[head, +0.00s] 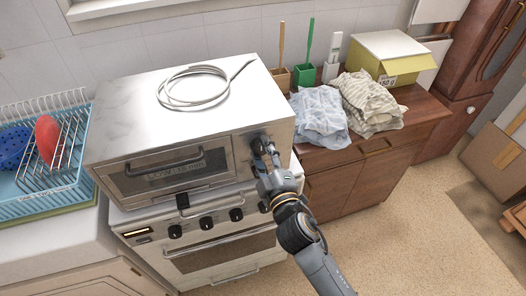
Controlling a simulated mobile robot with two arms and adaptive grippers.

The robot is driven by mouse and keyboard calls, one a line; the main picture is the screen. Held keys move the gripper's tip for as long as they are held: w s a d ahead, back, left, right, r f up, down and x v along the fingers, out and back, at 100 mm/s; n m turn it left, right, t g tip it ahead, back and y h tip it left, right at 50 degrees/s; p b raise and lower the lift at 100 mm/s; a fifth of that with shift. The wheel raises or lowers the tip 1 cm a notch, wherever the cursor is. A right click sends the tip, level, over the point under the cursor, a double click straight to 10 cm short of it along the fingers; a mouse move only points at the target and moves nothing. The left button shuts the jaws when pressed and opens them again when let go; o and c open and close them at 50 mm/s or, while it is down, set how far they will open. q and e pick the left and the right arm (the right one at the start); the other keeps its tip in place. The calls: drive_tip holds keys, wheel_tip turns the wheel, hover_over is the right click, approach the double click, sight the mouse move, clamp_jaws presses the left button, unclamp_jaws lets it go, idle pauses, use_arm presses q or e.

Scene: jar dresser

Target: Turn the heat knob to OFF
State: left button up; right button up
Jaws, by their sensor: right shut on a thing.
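A silver toaster oven (190,132) stands on top of a white stove. Its front has a glass door with a handle and a control panel at the right end. My right gripper (262,150) is at that panel, its fingers shut on the upper knob, which they largely hide. The knob's pointer and the panel marks cannot be read. The door window (165,175) shows lettering that seems to say "LOW 15 min". My left gripper is not in view.
A coiled pale cable (193,103) lies on the oven. The stove (215,240) below has a row of black knobs. A dish rack (50,150) stands at left. Folded cloths (320,115) lie on a brown dresser (345,185) at right. The floor in front is clear.

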drive_tip(key=o, duration=1.1)
drive_tip(key=shift+o, duration=0.2)
drive_tip(key=shift+s, duration=0.15)
drive_tip(key=v, duration=1.1)
drive_tip(key=shift+s, duration=0.35)
drive_tip(key=shift+d, duration=0.1)
